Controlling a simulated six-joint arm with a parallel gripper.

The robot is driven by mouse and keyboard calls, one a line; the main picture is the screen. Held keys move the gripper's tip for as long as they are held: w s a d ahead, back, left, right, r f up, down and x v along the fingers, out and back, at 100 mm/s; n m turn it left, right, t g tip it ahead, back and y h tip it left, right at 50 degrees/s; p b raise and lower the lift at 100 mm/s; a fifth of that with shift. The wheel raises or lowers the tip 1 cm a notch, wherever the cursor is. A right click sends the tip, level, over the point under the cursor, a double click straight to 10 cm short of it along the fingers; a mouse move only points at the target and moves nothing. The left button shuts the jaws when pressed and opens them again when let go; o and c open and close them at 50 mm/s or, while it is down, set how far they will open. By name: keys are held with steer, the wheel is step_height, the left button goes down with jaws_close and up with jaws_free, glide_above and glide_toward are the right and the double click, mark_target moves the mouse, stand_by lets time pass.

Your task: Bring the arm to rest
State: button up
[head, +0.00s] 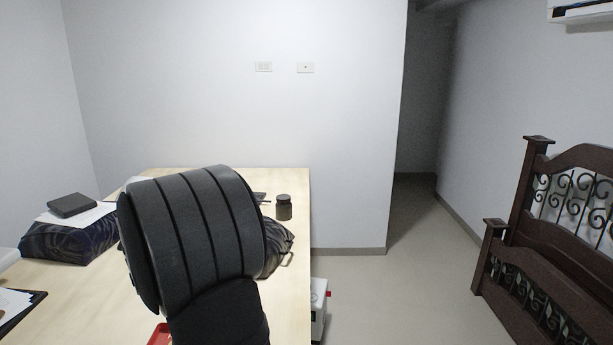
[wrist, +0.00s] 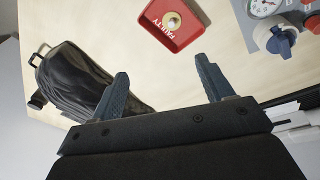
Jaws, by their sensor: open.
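My gripper (wrist: 162,66) shows in the wrist view with its two fingers spread apart and nothing between them. It is above the pale wooden table (wrist: 195,88). My own arm, dark and ribbed, fills the middle of the head view and hides much of the table (head: 65,285). The gripper itself cannot be made out in the head view.
A red tray marked FAULTY (wrist: 153,34) holds a small round pale part. A gauge (wrist: 262,7) and blue knob (wrist: 282,42) are at upper right. A dark bag (wrist: 75,82) lies left of the fingers. A dark jar (head: 284,208) stands near the table's right edge.

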steer(key=d+m+t, duration=0.1)
steer(key=d+m, duration=0.2)
steer(key=d, duration=1)
steer(key=d+f+m+t+h, duration=0.1)
steer(key=d+m, duration=0.2)
steer(key=d, duration=1)
steer(key=shift+w+d+f+t, duration=0.2)
steer(key=shift+d+f+t, duration=0.05)
steer(key=shift+t, duration=0.15)
steer(key=shift+o, duration=0.2)
steer(key=shift+a, duration=0.15)
steer(key=s+a+r+n+g+y, duration=0.15)
steer(key=a+n, duration=0.25)
steer(key=a, duration=1.4)
steer(key=s+a+n+g+h, duration=0.15)
steer(key=a+n, duration=0.25)
steer(key=a, duration=1.3)
steer(key=s+a+n+g, duration=0.2)
steer(key=s+a+n, duration=0.2)
steer(key=s+a, duration=0.8)
steer(key=shift+m+y, duration=0.3)
steer(key=f, duration=1.1)
steer(key=w+f, duration=0.1)
steer(key=f, duration=0.5)
steer(key=shift+a+f, duration=0.25)
steer(key=shift+a, duration=0.15)
